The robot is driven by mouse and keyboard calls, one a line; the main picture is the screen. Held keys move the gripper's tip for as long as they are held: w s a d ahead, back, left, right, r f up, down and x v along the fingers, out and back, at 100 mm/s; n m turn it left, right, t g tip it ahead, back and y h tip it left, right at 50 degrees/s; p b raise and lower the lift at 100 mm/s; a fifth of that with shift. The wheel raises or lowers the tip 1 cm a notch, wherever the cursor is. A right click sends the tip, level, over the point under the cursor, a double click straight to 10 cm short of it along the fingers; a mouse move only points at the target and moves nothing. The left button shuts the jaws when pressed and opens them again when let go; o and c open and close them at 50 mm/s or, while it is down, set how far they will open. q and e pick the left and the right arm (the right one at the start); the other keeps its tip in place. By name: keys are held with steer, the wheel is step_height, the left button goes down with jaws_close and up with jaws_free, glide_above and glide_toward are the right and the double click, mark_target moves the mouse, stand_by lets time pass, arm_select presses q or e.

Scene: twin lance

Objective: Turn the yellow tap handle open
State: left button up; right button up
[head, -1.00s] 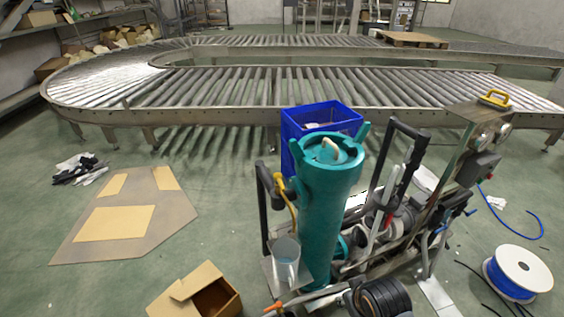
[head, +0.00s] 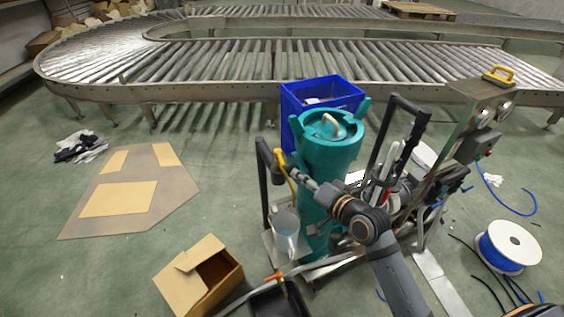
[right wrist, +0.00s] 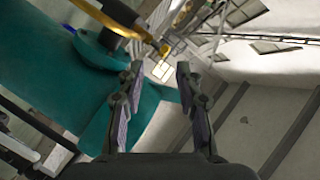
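The yellow tap handle (head: 281,162) is a slim bar on the left side of the teal cylinder (head: 326,150), above a grey bucket (head: 286,232). My right gripper (head: 293,172) is just right of the handle in the head view, in front of the cylinder. In the right wrist view its two fingers (right wrist: 157,78) stand apart with nothing between them. A yellow bar (right wrist: 118,18), seemingly the handle, crosses the top left there, beyond the fingertips. Whether gripper and handle touch is unclear. My left gripper is out of view.
A blue crate (head: 318,92) stands behind the cylinder. A black cart frame (head: 404,103) and a control box (head: 487,100) stand to the right. An open cardboard box (head: 205,275) and a blue cable spool (head: 508,247) lie on the floor. A roller conveyor (head: 220,90) runs behind.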

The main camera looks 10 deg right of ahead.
mark_target(282, 161)
steer(key=x, duration=0.7)
steer(key=r+x, duration=0.1)
steer(key=x, duration=0.2)
steer(key=shift+w+a, duration=0.1)
steer(key=shift+w, duration=0.3)
jaws_close()
